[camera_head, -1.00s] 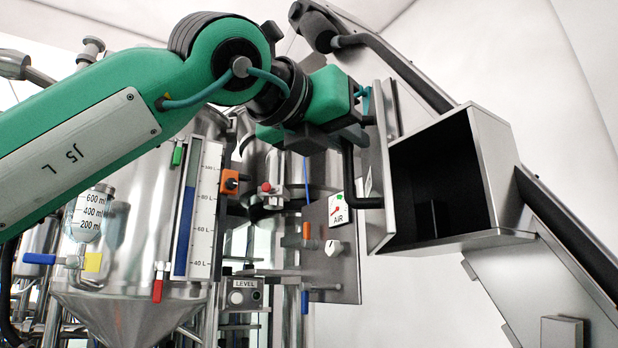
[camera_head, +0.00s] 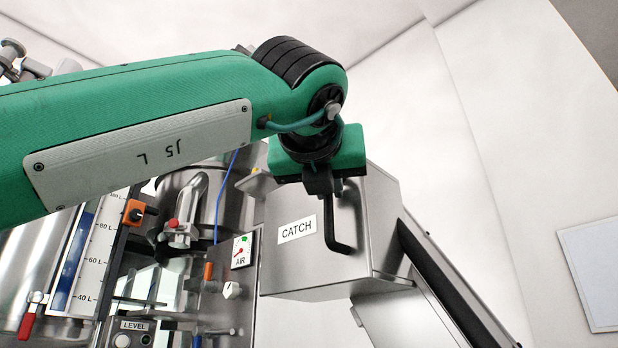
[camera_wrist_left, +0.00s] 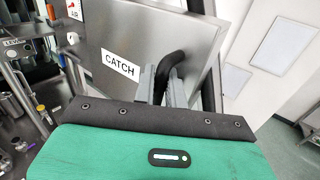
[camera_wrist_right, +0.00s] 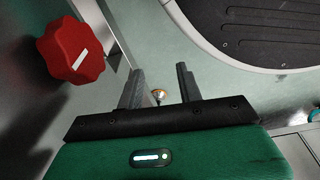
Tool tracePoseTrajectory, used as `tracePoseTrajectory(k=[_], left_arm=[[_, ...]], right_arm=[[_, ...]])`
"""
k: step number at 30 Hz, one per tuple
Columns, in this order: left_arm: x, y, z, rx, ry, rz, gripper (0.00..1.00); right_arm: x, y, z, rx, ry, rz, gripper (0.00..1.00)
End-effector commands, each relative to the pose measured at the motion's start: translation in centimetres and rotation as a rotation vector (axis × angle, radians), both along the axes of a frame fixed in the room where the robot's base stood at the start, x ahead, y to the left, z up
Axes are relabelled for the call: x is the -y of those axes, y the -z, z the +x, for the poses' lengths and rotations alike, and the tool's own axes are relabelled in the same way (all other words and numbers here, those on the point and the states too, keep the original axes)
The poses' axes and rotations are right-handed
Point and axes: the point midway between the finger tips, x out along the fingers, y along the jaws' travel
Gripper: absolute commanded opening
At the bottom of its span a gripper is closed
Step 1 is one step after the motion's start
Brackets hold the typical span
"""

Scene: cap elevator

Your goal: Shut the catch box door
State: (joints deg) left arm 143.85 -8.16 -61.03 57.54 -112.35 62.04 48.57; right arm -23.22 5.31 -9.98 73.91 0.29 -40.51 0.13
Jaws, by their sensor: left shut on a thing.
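The catch box (camera_head: 375,215) is a steel box with its door (camera_head: 290,262) across the front, bearing a CATCH label. The door lies against the box front in the head view; whether a thin gap is left I cannot tell. A black bent handle (camera_head: 338,243) sticks out of the door. My left gripper (camera_head: 322,188) is shut on the handle near its upper part. In the left wrist view the fingers (camera_wrist_left: 163,88) stand on both sides of the handle (camera_wrist_left: 172,62), before the door (camera_wrist_left: 140,40). My right gripper (camera_wrist_right: 158,90) is open and empty, away from the box.
An AIR gauge (camera_head: 241,250) and a white knob (camera_head: 232,290) sit on the panel left of the box. A red knob (camera_wrist_right: 72,50) is near my right gripper.

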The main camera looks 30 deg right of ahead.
Motion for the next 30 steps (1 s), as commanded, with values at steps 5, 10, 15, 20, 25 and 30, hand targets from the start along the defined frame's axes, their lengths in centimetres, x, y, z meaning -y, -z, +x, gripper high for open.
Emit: tracePoseTrajectory(k=[5, 10, 15, 20, 25, 30], left_arm=[[0.1, 0.0, 0.0, 0.000, 0.001, 0.000, 0.00], [0.1, 0.0, 0.0, 0.000, 0.000, 0.000, 0.00], [0.1, 0.0, 0.0, 0.001, 0.000, 0.001, 0.15], [-0.1, 0.0, -0.1, 0.001, 0.000, 0.001, 0.15], [-1.0, 0.1, -1.2, 0.003, 0.001, -0.001, 0.15], [-2.6, 0.2, -3.1, 0.003, 0.001, -0.001, 0.15]], right_arm=[[0.1, 0.2, -0.1, -0.002, -0.001, -0.002, 0.36], [0.1, 0.1, 0.0, 0.001, -0.002, -0.001, 0.36], [0.0, 0.1, 0.0, 0.001, -0.002, -0.001, 0.36], [0.0, 0.2, 0.0, -0.001, -0.001, 0.000, 0.36], [-0.7, -1.0, 0.7, 0.000, 0.005, 0.009, 0.36], [-1.2, -3.1, 2.3, 0.006, 0.008, 0.013, 0.36]])
